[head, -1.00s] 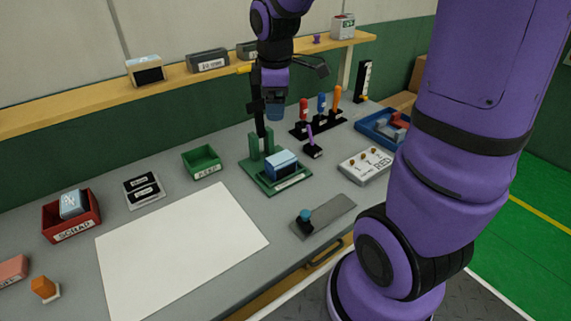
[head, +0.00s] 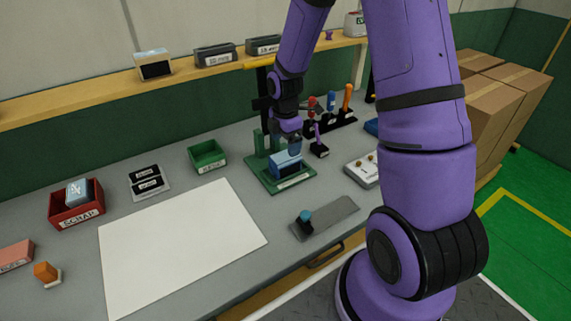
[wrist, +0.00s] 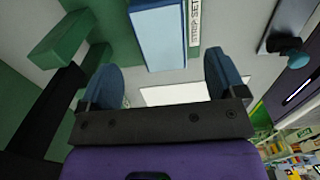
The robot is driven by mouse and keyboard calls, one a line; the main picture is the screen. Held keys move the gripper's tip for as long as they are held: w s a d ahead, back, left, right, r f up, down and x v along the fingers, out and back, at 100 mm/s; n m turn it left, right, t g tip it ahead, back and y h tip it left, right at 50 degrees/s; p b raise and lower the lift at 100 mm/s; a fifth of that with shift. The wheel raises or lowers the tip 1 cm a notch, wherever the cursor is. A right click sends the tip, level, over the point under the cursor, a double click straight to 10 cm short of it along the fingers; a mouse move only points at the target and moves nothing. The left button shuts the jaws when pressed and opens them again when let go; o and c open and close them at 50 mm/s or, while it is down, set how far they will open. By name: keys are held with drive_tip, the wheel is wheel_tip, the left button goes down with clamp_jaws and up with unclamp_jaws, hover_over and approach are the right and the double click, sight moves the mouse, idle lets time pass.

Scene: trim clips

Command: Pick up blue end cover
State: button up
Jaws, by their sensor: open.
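The blue end cover (head: 286,163) appears to be the blue block seated on the green fixture (head: 268,186), which has upright posts behind it. My gripper (head: 294,145) is just above the block in the head view and partly hides its top. In the wrist view the blue block (wrist: 158,35) lies ahead of and between the two blue fingertips of my gripper (wrist: 163,72). The fingers are apart with nothing between them. Whether a finger touches the block cannot be told.
A red SCRAP bin (head: 93,212) holds another light blue piece (head: 78,192). A green bin (head: 208,156) stands left of the fixture. A rack of upright tools (head: 335,122) is close behind on the right. The white sheet (head: 180,245) in front is bare.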

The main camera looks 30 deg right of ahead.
sight(285, 156)
drive_tip(key=shift+s+a+f, duration=0.1)
drive_tip(key=shift+f, duration=3.05)
drive_tip(key=c, duration=1.2)
drive_tip(key=shift+o, duration=0.2)
